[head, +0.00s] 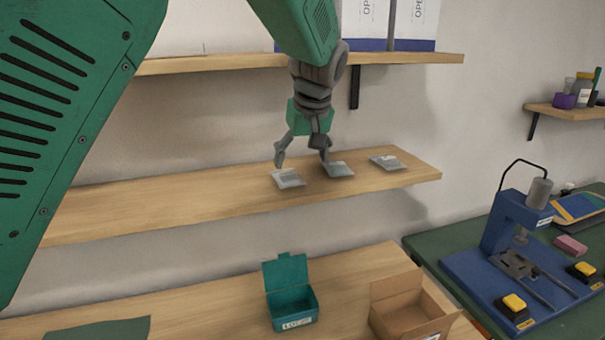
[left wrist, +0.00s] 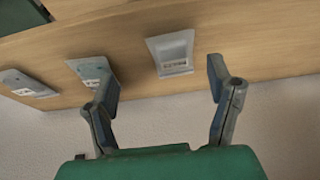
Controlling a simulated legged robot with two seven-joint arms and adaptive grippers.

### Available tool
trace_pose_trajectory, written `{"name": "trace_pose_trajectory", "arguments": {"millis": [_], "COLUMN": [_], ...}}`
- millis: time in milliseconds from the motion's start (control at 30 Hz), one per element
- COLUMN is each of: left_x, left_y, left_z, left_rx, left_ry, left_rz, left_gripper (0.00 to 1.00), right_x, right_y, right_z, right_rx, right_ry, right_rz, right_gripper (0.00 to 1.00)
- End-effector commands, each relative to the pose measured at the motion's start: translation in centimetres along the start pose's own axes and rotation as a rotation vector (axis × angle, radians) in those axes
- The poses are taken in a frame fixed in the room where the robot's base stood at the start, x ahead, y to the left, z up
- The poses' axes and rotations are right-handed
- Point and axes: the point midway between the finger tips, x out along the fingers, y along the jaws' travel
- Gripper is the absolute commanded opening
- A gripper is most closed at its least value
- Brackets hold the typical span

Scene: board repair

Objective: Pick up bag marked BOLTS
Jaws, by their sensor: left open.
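Three small clear bags lie in a row on the middle wooden shelf: a left bag (head: 288,178), a middle bag (head: 337,169) and a right bag (head: 388,162). Their labels are too small to read, so I cannot tell which is marked BOLTS. My left gripper (head: 302,160) is open and empty just above the shelf, over the left and middle bags. In the left wrist view, one bag (left wrist: 172,53) lies between and beyond the open fingers (left wrist: 165,85). Another bag (left wrist: 94,70) is by one finger, and a third bag (left wrist: 27,84) is farther left. My right gripper is not seen.
The middle shelf (head: 180,199) is otherwise bare. An upper shelf (head: 220,62) with white-and-blue boxes is above. Below, a teal open box (head: 291,311) and a cardboard box (head: 405,312) stand on a table. A blue press (head: 515,225) stands at right.

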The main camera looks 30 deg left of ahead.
Motion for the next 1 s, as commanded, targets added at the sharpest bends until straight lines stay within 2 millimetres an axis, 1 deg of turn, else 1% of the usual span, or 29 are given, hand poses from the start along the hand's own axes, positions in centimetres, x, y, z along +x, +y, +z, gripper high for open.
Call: {"name": "trace_pose_trajectory", "arguments": {"millis": [33, 167, 400, 500, 733, 767, 800, 900, 1000], "left_x": [0.7, 2.0, 5.4, 6.0, 6.3, 6.3, 6.4, 6.5, 6.6], "left_y": [-0.1, -0.1, -0.1, -0.1, -0.4, -0.4, -0.5, -0.5, -0.5], "left_z": [0.0, 0.3, 0.9, 0.9, 0.7, 0.6, 0.6, 0.5, 0.5], "left_rx": [0.0, 0.002, 0.007, 0.006, 0.004, 0.004, 0.004, 0.004, 0.004], "left_ry": [-0.003, -0.001, 0.001, 0.004, 0.001, 0.001, 0.0, -0.001, -0.002], "left_rz": [-0.003, -0.005, -0.009, -0.007, -0.004, -0.004, -0.004, -0.003, -0.004], "left_gripper": [0.74, 0.74, 0.74, 0.74, 0.74, 0.67, 0.53, 0.21, 0.21], "right_x": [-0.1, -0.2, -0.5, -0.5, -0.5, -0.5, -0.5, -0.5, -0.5], "right_y": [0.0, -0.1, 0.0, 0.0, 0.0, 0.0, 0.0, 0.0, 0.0], "right_z": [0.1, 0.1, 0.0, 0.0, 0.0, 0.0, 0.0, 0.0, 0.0], "right_rx": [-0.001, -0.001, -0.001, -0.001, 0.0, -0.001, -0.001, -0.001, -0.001], "right_ry": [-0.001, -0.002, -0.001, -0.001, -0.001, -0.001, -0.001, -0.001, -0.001], "right_rz": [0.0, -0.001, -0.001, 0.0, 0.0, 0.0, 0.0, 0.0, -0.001], "right_gripper": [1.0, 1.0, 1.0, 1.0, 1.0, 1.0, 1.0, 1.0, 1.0]}}
